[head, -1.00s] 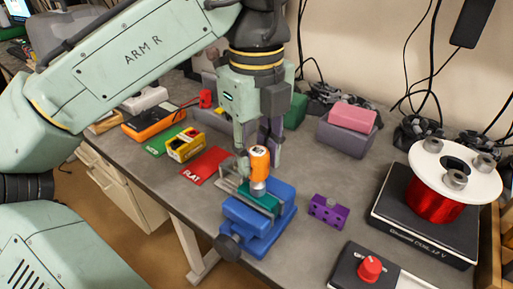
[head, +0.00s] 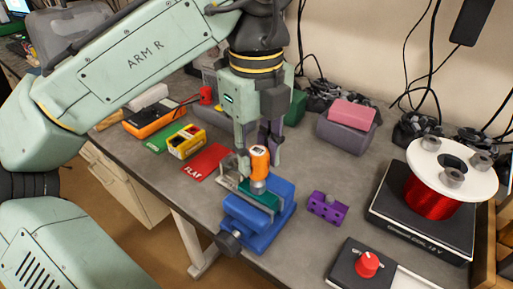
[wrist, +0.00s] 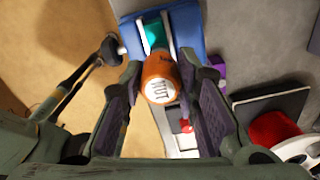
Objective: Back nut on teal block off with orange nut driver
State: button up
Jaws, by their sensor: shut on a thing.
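The orange nut driver (head: 260,162) stands about upright over the teal block (head: 262,200), its metal lower end at the block's top. My gripper (head: 258,156) is shut on the driver's handle, one finger on each side. In the wrist view the driver (wrist: 160,78) points away between my gripper's fingers (wrist: 170,80), its lettered white cap facing the camera. The teal block (wrist: 155,34) is clamped in the blue vise (head: 257,228). The nut under the driver is hidden, so I cannot tell whether the socket is seated on it.
A red mat (head: 207,163) marked FLAT and a green mat (head: 164,138) lie left of the vise, with a yellow box (head: 187,142) nearby. A purple block (head: 327,208) sits to the right. A red coil (head: 430,198) and a red-knob box (head: 366,264) stand farther right.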

jog(key=shift+p, duration=0.3)
jog(key=o, duration=1.7)
jog(key=shift+o, duration=0.2)
grip_shut()
jog(key=shift+n+p, duration=0.45)
jog(key=shift+n, duration=1.05)
jog(key=n, duration=0.9)
jog(key=shift+n, duration=0.4)
